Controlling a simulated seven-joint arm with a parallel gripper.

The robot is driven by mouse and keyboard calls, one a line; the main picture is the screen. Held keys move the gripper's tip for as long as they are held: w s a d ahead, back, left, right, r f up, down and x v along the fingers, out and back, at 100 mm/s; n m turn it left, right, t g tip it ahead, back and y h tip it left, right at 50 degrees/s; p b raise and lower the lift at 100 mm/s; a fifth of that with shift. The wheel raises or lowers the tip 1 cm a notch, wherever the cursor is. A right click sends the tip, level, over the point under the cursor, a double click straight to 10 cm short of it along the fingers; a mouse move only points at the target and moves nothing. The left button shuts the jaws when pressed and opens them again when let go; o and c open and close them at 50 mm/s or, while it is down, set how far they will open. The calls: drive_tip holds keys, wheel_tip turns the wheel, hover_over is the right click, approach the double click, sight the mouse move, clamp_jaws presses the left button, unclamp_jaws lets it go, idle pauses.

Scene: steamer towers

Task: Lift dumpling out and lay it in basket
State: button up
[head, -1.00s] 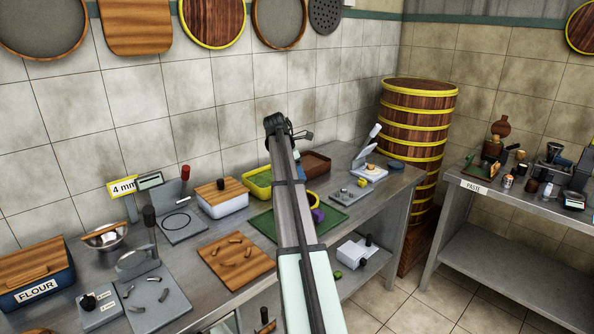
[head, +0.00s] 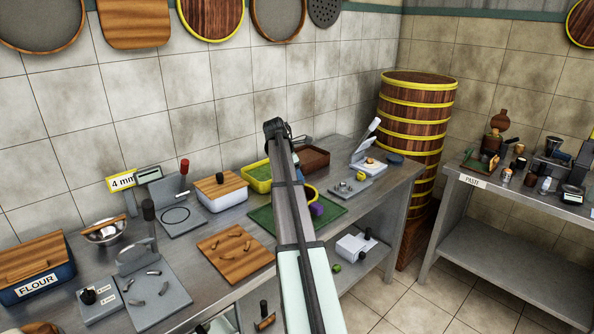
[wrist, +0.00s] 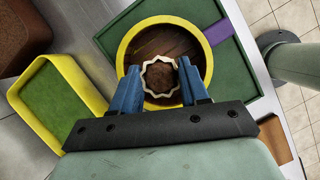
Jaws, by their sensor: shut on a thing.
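In the wrist view my gripper (wrist: 160,76) is shut, its two blue fingers on either side of the dumpling (wrist: 161,60). The dumpling shows a pale scalloped rim around a brown middle. It lies within the outline of the round basket (wrist: 124,52), which has a yellow rim and a dark wooden floor. I cannot tell whether the dumpling touches the floor or hangs above it.
The basket stands on a green mat (wrist: 236,68). A yellow tray with a green floor (wrist: 56,98) is to its left, and a brown tray (wrist: 22,36) is beyond. The press (head: 368,167) stands at the counter's right end. A tall steamer tower (head: 417,125) stands behind.

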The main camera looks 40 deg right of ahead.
drive_tip(key=shift+f, duration=3.4)
drive_tip(key=shift+f, duration=0.5)
drive_tip(key=o, duration=1)
drive_tip(key=shift+o, duration=0.2)
drive_tip(key=v, duration=1.3)
drive_tip(key=shift+r, duration=0.35)
drive_tip(key=shift+a, duration=0.15)
